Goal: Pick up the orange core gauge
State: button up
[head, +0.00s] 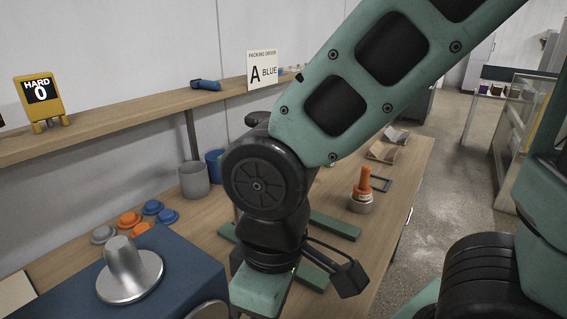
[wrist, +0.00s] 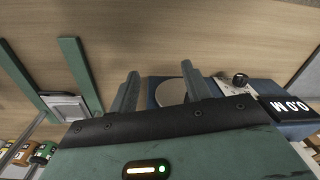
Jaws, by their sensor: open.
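An orange stepped plug, which looks like the core gauge (head: 364,184), stands upright on a pale grey round base on the wooden bench in the head view, right of my arm. I cannot make it out in the wrist view. My gripper (wrist: 160,71) is open, with two dark fingers apart and nothing held between them. Beyond the fingers, the wrist view shows a blue device (wrist: 152,90) with a pale round disc. In the head view my arm hides the fingers, and the orange plug stands clear to their right.
Green bars (head: 335,225) lie on the bench (head: 392,212) near my gripper. Orange, blue and grey caps (head: 153,207) and cups (head: 194,180) stand at the left. A blue box (head: 70,290) with a metal knob is at front left.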

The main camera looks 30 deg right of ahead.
aim_at(363, 191)
jog(key=j+z, duration=0.1)
jog(key=z, duration=0.65)
jog(key=k+j+z, duration=0.1)
jog(key=z, duration=0.25)
